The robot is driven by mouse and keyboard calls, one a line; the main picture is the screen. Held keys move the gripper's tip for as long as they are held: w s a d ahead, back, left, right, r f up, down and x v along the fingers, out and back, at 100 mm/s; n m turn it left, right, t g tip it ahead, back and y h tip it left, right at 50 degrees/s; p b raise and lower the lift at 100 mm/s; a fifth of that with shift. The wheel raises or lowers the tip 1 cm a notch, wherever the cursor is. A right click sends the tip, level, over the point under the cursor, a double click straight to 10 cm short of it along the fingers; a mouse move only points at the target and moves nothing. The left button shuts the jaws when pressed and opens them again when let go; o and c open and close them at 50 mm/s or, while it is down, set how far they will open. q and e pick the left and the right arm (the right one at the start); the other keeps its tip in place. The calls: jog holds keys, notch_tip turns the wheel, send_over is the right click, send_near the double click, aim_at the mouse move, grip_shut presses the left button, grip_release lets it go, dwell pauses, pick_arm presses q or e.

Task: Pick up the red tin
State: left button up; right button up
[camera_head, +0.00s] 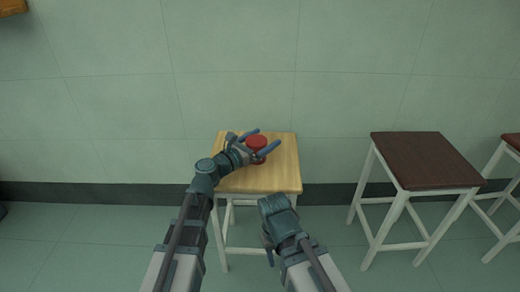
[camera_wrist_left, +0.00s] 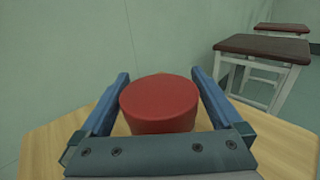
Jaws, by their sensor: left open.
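The red tin (camera_head: 256,141) is a short round tin standing on a light wooden stool (camera_head: 285,178). It also shows in the left wrist view (camera_wrist_left: 160,101), between the two blue fingers. My left gripper (camera_head: 262,141) is open, with one finger on each side of the tin. In the left wrist view, gaps show between the tin and the fingers (camera_wrist_left: 160,85), and the tin's lower part is hidden by the gripper body. My right gripper (camera_head: 268,250) is low in front of the stool, away from the tin; its fingers are hard to make out.
A stool with a dark brown top (camera_head: 425,160) and white legs stands to the right. Another dark-topped stool (camera_head: 513,140) is cut off at the right edge. A pale green tiled wall (camera_head: 230,60) rises close behind. The wooden stool top is otherwise clear.

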pick_arm(q)
jog(key=c, duration=1.3)
jog(key=shift+r, duration=0.1)
